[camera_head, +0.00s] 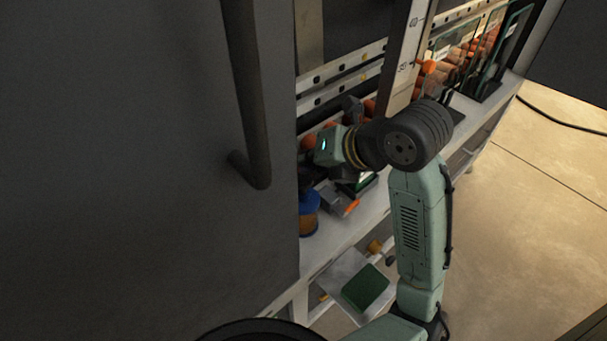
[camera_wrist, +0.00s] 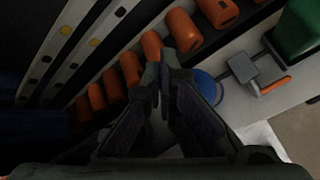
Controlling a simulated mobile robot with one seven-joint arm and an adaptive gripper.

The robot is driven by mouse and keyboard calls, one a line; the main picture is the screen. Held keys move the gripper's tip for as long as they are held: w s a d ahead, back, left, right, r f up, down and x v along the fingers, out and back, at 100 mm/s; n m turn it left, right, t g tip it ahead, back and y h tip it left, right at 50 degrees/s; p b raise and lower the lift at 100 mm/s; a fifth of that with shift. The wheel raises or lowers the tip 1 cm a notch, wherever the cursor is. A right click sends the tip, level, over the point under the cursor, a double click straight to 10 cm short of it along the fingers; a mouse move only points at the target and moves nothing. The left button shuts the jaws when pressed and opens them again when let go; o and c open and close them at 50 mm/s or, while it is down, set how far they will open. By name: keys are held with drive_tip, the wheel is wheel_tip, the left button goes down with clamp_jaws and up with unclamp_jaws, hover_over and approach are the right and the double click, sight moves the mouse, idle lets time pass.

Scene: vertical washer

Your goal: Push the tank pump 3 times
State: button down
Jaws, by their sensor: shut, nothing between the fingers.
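A small tank with a blue upper part (camera_head: 308,202) and an amber lower part stands on the white ledge, partly cut off by the large grey panel. Its blue round part shows in the wrist view (camera_wrist: 207,88), partly behind my fingers. The dark area above it in the head view is too unclear to make out a pump. My gripper (camera_wrist: 165,76) is shut and empty, its fingertips together just left of the blue part in the wrist view. In the head view the fingertips are hard to make out near the tank; I cannot tell whether they touch it.
A grey tool with an orange part (camera_head: 345,201) lies right of the tank. Several orange cylinders (camera_wrist: 183,30) line the rack beside perforated rails (camera_head: 340,75). A grey panel with a dark handle (camera_head: 250,100) fills the left. A lower shelf holds a green pad (camera_head: 365,287).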

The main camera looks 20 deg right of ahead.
sight(308, 177)
drive_tip(key=shift+r+p, duration=1.45)
drive_tip(key=shift+r, duration=1.1)
drive_tip(key=shift+f, duration=0.1)
